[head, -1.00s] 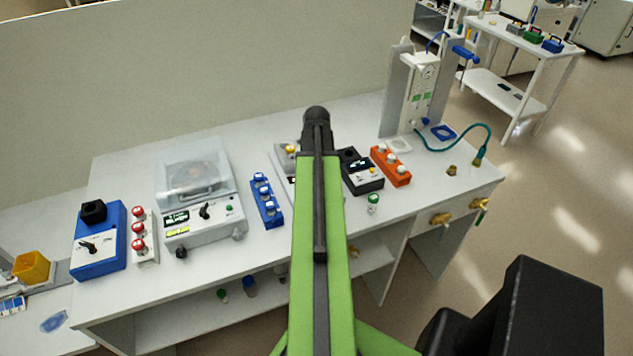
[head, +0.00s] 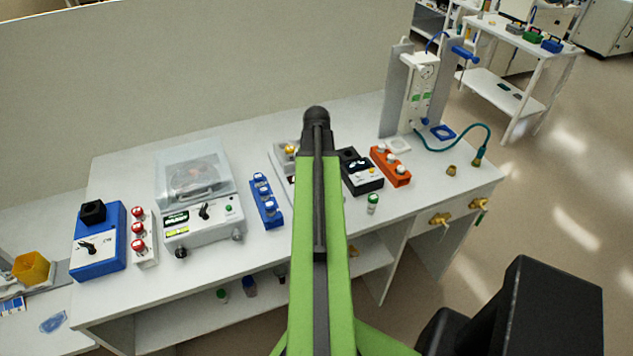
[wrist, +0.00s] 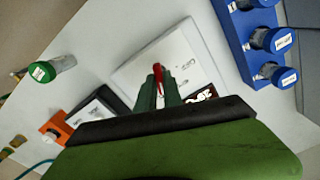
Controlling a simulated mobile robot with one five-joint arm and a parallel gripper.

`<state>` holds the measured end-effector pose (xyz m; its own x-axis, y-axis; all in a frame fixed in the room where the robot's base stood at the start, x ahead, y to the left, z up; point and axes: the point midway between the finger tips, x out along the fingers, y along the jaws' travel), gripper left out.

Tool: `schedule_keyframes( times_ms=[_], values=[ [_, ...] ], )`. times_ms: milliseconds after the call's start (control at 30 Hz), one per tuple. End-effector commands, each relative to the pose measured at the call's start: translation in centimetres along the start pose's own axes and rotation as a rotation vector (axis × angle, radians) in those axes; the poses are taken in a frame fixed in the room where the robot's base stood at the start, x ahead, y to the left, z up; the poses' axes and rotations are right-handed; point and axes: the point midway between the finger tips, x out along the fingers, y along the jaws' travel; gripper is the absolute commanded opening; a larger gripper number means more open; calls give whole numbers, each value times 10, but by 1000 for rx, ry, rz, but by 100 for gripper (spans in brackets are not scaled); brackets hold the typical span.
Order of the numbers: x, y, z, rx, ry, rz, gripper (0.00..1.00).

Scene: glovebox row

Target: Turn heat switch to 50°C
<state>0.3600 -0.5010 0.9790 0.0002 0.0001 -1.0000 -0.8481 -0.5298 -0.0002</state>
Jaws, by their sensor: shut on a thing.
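The heat switch (wrist: 158,71) is a small red lever or knob on the top of a white device (wrist: 180,55) in the wrist view. My gripper (wrist: 158,88) is shut on the red switch, with its two dark fingers on either side of it. A dark display (wrist: 204,94) with light digits sits partly behind my gripper; I cannot read it surely. The scale marks around the switch are too small to read. In the head view the white device (head: 279,158) is mostly hidden by my arm, and my gripper is hidden there.
A blue rack (wrist: 245,40) with blue-capped vials stands close to the device. On the other side are a black device (head: 361,176), an orange rack (head: 391,168) and a green-capped vial (head: 372,204). A centrifuge (head: 200,205) stands further left. The front strip of the bench is mostly clear.

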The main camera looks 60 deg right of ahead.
Motion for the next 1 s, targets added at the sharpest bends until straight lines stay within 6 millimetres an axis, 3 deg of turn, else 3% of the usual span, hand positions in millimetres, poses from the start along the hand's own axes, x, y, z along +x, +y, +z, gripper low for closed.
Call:
schedule_keyframes(
  times_ms=[467, 500, 667, 1000],
  values=[
    [0, -1, 0, 16, 1, -2, 0],
    [0, -1, 0, 15, 1, -2, 13],
    [0, 0, 0, 15, 1, -1, 33],
    [-2, 0, 0, 16, 0, -1, 33]
  ],
)
